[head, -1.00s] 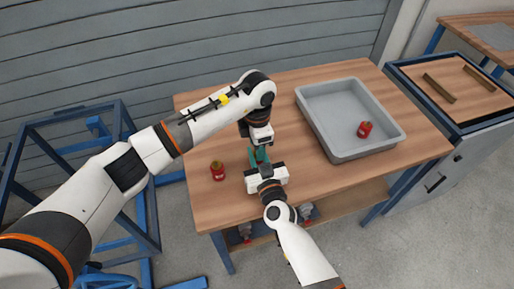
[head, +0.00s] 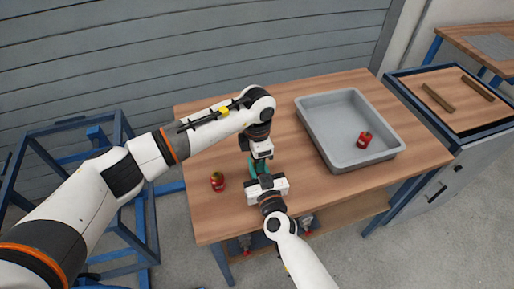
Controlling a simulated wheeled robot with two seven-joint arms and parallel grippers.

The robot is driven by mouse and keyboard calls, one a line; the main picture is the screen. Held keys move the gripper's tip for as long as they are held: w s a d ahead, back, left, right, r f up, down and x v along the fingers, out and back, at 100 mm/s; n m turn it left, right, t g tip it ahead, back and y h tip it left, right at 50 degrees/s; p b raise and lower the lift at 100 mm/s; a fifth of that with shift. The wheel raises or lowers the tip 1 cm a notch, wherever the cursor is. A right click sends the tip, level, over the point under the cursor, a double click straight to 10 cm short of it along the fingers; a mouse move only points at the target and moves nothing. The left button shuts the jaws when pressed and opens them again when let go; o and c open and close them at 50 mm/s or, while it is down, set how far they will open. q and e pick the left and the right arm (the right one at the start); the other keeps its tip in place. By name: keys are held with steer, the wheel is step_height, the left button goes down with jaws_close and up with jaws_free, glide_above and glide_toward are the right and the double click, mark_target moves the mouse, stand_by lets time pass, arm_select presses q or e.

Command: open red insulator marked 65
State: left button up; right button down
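One small red insulator (head: 217,182) stands on the wooden table left of my grippers. Another red insulator (head: 365,139) is in the grey tray. I cannot read a number on either one. My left gripper (head: 259,163) points down at the middle of the table. My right gripper (head: 263,174) comes in from the front and faces it closely. Teal parts show between the two grippers; I cannot tell whether they are fingers or a held thing. The finger gaps are too small and hidden to judge.
The grey tray (head: 312,127) takes up the right part of the wooden table (head: 200,215). A cabinet (head: 447,125) with two brown bars on top stands to the right. A blue frame (head: 65,130) stands to the left. The table's left rear is clear.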

arm_select(q)
steer(key=shift+f, duration=0.75)
arm_select(e)
steer(key=shift+s+f, duration=0.15)
steer(key=shift+f, duration=0.3)
arm_select(q)
jaws_close()
steer(key=shift+o, duration=0.5)
jaws_free()
steer(key=shift+r, duration=2.35)
arm_select(e)
steer(key=c, duration=1.2)
jaws_free()
arm_select(q)
steer(key=shift+w+f, duration=0.1)
arm_select(e)
steer(key=shift+o, duration=0.3)
steer(key=shift+w+r, duration=0.15)
steer(key=shift+w, duration=0.05)
